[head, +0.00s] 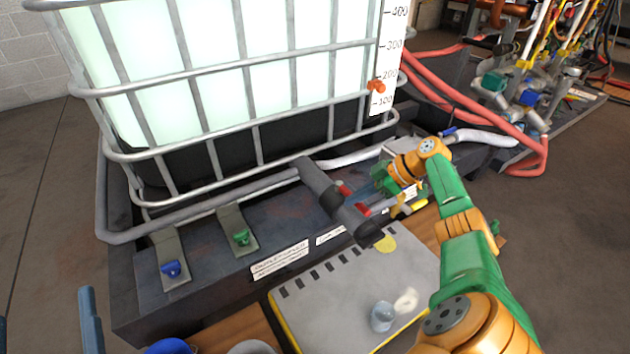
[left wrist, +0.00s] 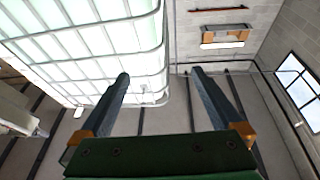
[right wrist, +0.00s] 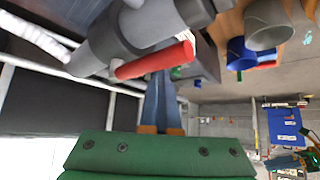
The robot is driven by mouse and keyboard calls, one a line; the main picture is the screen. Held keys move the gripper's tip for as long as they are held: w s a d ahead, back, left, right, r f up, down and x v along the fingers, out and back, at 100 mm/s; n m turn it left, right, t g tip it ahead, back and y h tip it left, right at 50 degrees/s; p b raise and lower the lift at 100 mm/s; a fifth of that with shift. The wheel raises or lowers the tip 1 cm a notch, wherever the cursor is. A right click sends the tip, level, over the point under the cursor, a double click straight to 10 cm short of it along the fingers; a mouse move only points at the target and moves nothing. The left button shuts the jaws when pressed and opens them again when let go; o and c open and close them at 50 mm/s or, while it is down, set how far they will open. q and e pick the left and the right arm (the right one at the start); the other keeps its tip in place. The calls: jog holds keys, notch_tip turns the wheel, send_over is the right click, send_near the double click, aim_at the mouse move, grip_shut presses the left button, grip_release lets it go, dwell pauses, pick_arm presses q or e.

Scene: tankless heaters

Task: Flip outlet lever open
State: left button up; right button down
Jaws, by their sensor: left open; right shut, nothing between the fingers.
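The grey outlet pipe and valve (head: 325,190) stick out from the foot of the caged tank. Red parts show on it at the lever (head: 345,188) and nearer its end (head: 363,209). In the right wrist view the red lever (right wrist: 155,61) lies across the grey valve body (right wrist: 135,35). My right gripper (right wrist: 160,80) is shut and empty, its fingertips close at the lever; I cannot tell if they touch it. In the head view its green hand (head: 383,179) is beside the pipe, fingers not clear. My left gripper (left wrist: 160,75) is open and empty, away from the outlet.
The white tank (head: 250,70) stands in a tube cage on a dark pallet (head: 130,290). Blue (head: 172,269) and green (head: 241,237) clips lie on its ledge. A notepad (head: 350,285) lies in front. Red hoses (head: 440,95) run behind on the right. A blue mug (right wrist: 238,52) shows too.

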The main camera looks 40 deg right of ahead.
jog(key=shift+d, duration=0.2)
pick_arm(q)
jog(key=shift+f, duration=0.3)
pick_arm(e)
jog(key=shift+d+r, duration=0.15)
jog(key=shift+s, duration=0.1)
jog(key=p+v, duration=0.1)
jog(key=v, duration=0.2)
jog(key=shift+s+d+p, duration=0.15)
jog(key=shift+p, duration=0.15)
pick_arm(q)
jog(key=s+a+f+g+y, duration=0.1)
jog(key=f+g, duration=0.4)
jog(key=f, duration=0.3)
jog(key=s+a+f+n+g+y+p, duration=0.1)
jog(key=s+f+g+y, duration=0.1)
jog(key=f+g, duration=0.3)
jog(key=shift+s+a+f+g+y, duration=0.25)
jog(key=shift+a+f+g+y, duration=0.1)
jog(key=shift+f, duration=1.65)
pick_arm(e)
jog(key=shift+a+v, duration=0.15)
jog(key=shift+v, duration=0.7)
jog(key=shift+a+v, duration=0.15)
jog(key=shift+v, duration=0.65)
jog(key=shift+r, duration=0.15)
